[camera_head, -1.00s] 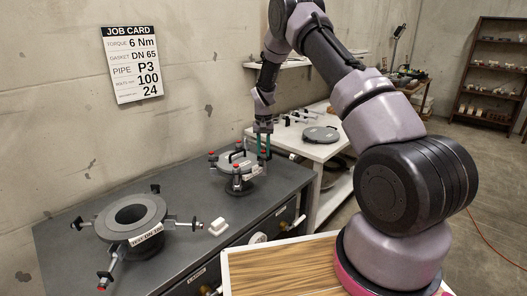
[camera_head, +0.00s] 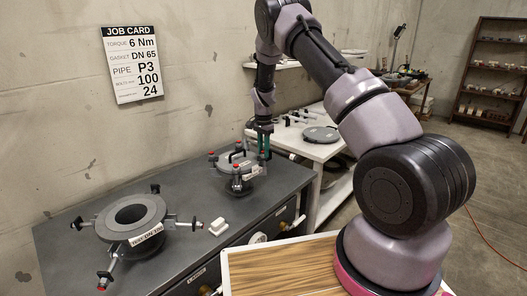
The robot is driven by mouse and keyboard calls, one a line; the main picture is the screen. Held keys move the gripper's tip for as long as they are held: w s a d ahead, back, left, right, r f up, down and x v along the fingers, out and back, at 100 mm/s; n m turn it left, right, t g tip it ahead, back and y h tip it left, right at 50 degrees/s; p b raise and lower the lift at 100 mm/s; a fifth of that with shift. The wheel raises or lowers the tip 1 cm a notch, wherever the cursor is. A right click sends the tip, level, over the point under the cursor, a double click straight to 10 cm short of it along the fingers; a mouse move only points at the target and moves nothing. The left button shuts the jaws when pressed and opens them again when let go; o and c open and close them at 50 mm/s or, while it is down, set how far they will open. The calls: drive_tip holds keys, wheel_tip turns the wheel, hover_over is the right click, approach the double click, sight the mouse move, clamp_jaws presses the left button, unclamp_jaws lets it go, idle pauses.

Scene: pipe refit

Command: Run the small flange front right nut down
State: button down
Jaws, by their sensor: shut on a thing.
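The small flange (camera_head: 229,164) is a grey round fitting with a lid on the dark bench, with several upright swing bolts around its rim. Red-tipped bolts stand at its left (camera_head: 212,156) and front (camera_head: 237,179). My gripper (camera_head: 264,155) points down at the flange's right edge, its green fingers shut on the nut there. The fingers hide most of that nut and its bolt, so I cannot tell how far down the nut sits.
A larger open flange (camera_head: 130,215) with bolts swung outward stands at the bench's left. A white table (camera_head: 300,142) with a grey disc (camera_head: 320,134) stands behind. The front bench top is mostly clear.

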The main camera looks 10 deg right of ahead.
idle(0.4)
drive_tip(key=c, duration=0.6)
unclamp_jaws()
drive_tip(key=shift+c, duration=0.2)
drive_tip(key=shift+r, duration=0.1)
wheel_tip(320, 180, up, 11)
drive_tip(key=shift+f, duration=0.2)
drive_tip(key=shift+r, duration=0.1)
